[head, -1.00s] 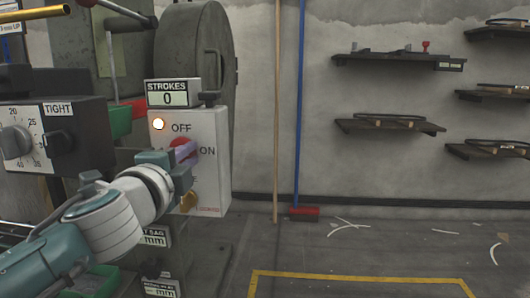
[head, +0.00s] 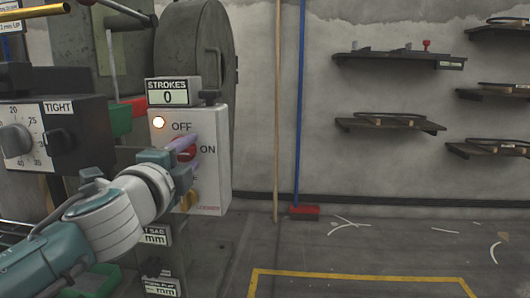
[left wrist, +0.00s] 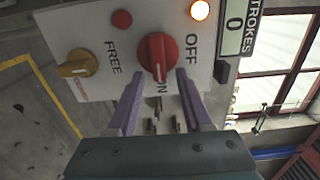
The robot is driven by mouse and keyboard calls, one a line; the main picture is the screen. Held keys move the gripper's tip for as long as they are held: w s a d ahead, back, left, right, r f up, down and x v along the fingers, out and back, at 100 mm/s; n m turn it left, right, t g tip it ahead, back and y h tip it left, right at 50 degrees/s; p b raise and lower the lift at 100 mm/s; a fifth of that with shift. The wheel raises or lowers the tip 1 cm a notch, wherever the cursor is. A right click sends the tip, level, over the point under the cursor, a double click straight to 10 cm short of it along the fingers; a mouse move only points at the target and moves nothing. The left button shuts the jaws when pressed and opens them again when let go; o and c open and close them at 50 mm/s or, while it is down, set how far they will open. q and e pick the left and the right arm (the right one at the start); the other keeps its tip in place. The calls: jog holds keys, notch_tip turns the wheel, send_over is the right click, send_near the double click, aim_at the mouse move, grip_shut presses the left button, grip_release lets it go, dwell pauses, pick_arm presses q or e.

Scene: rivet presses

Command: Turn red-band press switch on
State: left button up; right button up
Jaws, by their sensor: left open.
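The switch box (head: 208,130) is a pale panel with a red rotary knob (head: 188,154) between OFF and ON labels. A lamp (head: 159,123) glows at its top left. In the left wrist view, the red knob (left wrist: 157,57) has a white line running towards the ON label. My left gripper (head: 183,144) is at the knob; its two purple fingers (left wrist: 160,85) are apart, one on each side of the knob's lower part. Whether they touch it is unclear. The fingers partly hide the knob in the head view. My right gripper is out of view.
A strokes counter (head: 168,93) reading 0 sits above the box. A yellow knob (left wrist: 78,63) and a small red button (left wrist: 121,19) are on the same panel. A dark box with a grey dial (head: 14,140) stands at the left. The floor at right is mostly open.

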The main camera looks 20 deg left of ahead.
pick_arm(q)
jog(key=p+v, duration=0.1)
jog(key=v, duration=0.9)
jog(key=shift+p, duration=0.35)
jog(key=shift+a, duration=0.1)
jog(key=s+a+r+n+g+y+p, duration=0.1)
jog(key=s+r+n+g+p, duration=0.3)
jog(key=r+p, duration=0.55)
jog(key=s+a+r+n+g+y+p, duration=0.15)
jog(key=s+r+n+p, duration=0.35)
jog(key=p, duration=0.8)
jog(key=s+d+r+n+g+h+p, duration=0.2)
jog(key=s+d+r+g+h+p, duration=0.2)
jog(key=s+d+r+p, duration=0.55)
jog(key=s+d+r+n+g+h+p, duration=0.25)
jog(key=s+r+g+p, duration=0.3)
jog(key=r+p, duration=0.85)
notch_tip(320, 180, up, 32)
jog(key=t+p, duration=0.1)
jog(key=p, duration=3.5)
jog(key=shift+a+f+h, duration=0.2)
jog(key=shift+a+h, duration=0.1)
jog(key=shift+a, duration=0.05)
